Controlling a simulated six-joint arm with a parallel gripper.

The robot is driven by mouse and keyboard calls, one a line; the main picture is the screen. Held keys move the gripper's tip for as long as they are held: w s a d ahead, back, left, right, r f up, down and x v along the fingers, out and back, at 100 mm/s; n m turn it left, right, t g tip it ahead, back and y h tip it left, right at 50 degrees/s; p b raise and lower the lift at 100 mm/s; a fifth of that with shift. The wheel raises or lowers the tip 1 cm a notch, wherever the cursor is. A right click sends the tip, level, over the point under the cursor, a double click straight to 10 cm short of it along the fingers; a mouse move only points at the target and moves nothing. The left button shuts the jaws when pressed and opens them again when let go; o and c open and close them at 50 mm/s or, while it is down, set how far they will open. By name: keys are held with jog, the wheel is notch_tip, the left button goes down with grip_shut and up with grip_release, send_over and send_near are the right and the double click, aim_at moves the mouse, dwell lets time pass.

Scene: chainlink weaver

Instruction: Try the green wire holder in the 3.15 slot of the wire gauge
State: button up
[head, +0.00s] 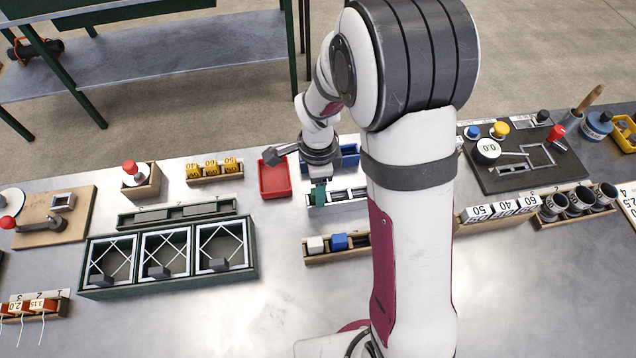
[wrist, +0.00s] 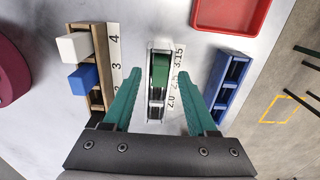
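The wire gauge (wrist: 157,113) is a narrow pale block with a row of slots, marked 2.0, 2.5 and 3.15 along one side in the wrist view. The green wire holder (wrist: 160,70) sits in the gauge at the 3.15 end, beside the 3.15 and 2.5 marks; how deep it sits I cannot tell. My gripper (wrist: 159,74) is open, one teal finger on each side of the gauge, with gaps between the fingers and the green holder. In the head view my gripper (head: 318,196) is low at the gauge's left end (head: 346,196), and the holder is not clearly visible.
A wooden rack (wrist: 99,62) with a white block (wrist: 74,46) and a blue block (wrist: 83,78) stands left of the gauge in the wrist view. A blue bin (wrist: 229,85) is close on the right. A red tray (head: 275,180) lies left of my gripper in the head view.

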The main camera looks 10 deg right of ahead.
notch_tip(320, 180, up, 16)
dwell(0.5)
jog(key=shift+f, duration=0.1)
jog(key=s+n+y, duration=0.1)
jog(key=s+n, duration=1.1)
jog(key=s, duration=0.9)
jog(key=shift+s+f+y, duration=0.35)
jog(key=shift+f+y, duration=0.05)
